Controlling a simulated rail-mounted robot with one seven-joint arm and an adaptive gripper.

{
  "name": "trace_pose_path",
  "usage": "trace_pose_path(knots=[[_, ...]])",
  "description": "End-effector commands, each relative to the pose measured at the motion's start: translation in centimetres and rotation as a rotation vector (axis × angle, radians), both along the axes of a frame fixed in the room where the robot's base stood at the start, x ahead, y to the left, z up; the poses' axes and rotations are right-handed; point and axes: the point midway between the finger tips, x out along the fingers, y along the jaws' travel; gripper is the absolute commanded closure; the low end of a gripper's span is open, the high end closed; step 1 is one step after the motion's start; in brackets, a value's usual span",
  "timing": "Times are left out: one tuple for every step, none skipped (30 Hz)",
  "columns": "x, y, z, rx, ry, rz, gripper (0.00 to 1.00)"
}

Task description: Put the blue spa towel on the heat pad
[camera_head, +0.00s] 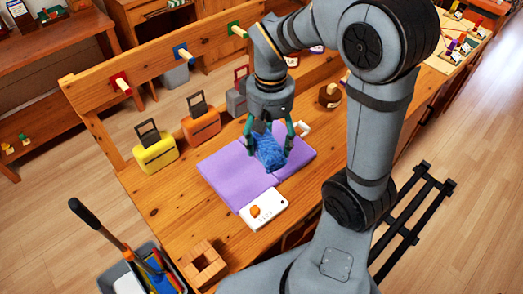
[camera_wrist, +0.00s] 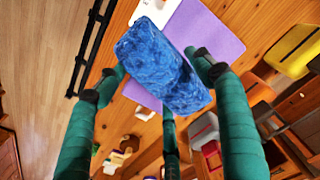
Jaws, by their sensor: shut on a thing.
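The blue spa towel (camera_head: 269,151) is a rolled, mottled blue bundle between the fingers of my gripper (camera_head: 268,143). It also shows large in the wrist view (camera_wrist: 165,68), with green fingers on either side and another finger below it. My gripper is shut on the towel and points down. The purple heat pad (camera_head: 225,176) lies flat on the wooden bench. The towel is over the pad's middle in the head view; I cannot tell whether it touches it. The pad also shows behind the towel in the wrist view (camera_wrist: 212,32). A white controller (camera_head: 264,209) adjoins its front edge.
Yellow (camera_head: 155,152), orange (camera_head: 201,124) and grey (camera_head: 237,103) cases stand along the bench's back. A brown round bottle (camera_head: 329,96) stands right of the pad. Wooden blocks (camera_head: 203,264) sit at the front left. Bare bench (camera_head: 165,198) lies left of the pad.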

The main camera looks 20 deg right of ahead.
Motion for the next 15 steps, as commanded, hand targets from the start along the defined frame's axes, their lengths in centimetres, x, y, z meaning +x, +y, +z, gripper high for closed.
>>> trace_pose_path(knots=[[1.3,-1.9,-0.5,-0.001,0.002,0.002,0.61],[1.9,-3.0,-0.7,-0.001,0.003,0.014,0.61],[2.7,-4.5,-0.9,-0.001,0.002,0.029,0.61],[3.2,-5.7,-1.1,0.000,0.003,0.041,0.61],[3.6,-6.9,-1.3,0.000,0.002,0.054,0.61],[4.1,-8.5,-1.6,0.000,0.002,0.070,0.61],[4.4,-9.7,-1.8,0.000,0.002,0.081,0.61],[4.6,-10.9,-2.0,0.000,0.002,0.094,0.61],[4.7,-12.4,-2.3,0.000,0.003,0.108,0.61],[4.8,-13.5,-2.5,0.001,0.004,0.119,0.61],[4.8,-14.5,-2.7,0.001,0.003,0.129,0.61],[4.7,-15.8,-2.9,0.001,0.003,0.141,0.61],[4.6,-16.6,-3.1,0.001,0.003,0.150,0.61],[4.5,-17.4,-3.2,0.001,0.002,0.159,0.61],[4.3,-18.4,-3.4,0.001,0.002,0.168,0.61]])
